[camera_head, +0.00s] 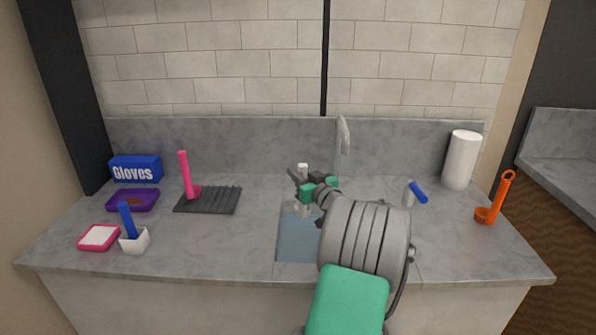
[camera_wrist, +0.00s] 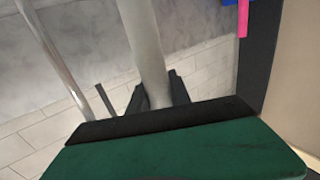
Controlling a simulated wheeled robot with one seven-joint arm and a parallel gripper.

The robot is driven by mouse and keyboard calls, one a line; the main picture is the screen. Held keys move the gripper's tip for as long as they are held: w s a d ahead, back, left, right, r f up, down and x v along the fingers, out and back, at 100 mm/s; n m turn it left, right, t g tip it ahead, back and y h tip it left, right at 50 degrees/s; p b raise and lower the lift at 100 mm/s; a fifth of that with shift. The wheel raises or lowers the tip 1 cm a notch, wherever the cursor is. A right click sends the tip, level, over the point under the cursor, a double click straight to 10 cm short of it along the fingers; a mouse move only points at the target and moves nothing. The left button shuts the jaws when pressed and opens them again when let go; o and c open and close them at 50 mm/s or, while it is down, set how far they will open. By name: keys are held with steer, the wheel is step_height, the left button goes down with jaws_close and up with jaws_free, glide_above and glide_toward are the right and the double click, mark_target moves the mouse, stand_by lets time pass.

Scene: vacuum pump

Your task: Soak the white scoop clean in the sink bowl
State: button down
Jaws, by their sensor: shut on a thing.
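My gripper (camera_head: 304,188) is shut on the upright pale handle of the white scoop. The handle's white top (camera_head: 302,168) shows above the fingers in the head view. A pale lower part (camera_head: 301,210) shows below them, over the far part of the sink bowl (camera_head: 297,245). In the wrist view the pale handle (camera_wrist: 144,45) runs down between the dark fingers (camera_wrist: 158,95). The bowl looks blue-grey, as if it holds water. My arm covers its right side. I cannot tell whether the scoop's end touches the water.
The faucet (camera_head: 344,135) rises behind the sink. A blue-handled item (camera_head: 418,191) is to the right, with an orange scoop (camera_head: 487,214) and paper roll (camera_head: 461,160) beyond. Left are a dark rack (camera_head: 222,201), pink upright item (camera_head: 185,175), blue-handled white cup (camera_head: 134,243) and gloves box (camera_head: 135,168).

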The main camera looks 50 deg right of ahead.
step_height(320, 180, down, 13)
steer(key=b, duration=1.2)
steer(key=shift+f, duration=0.1)
stand_by(2.8)
steer(key=shift+r+p, duration=2.85)
steer(key=shift+r, duration=4.15)
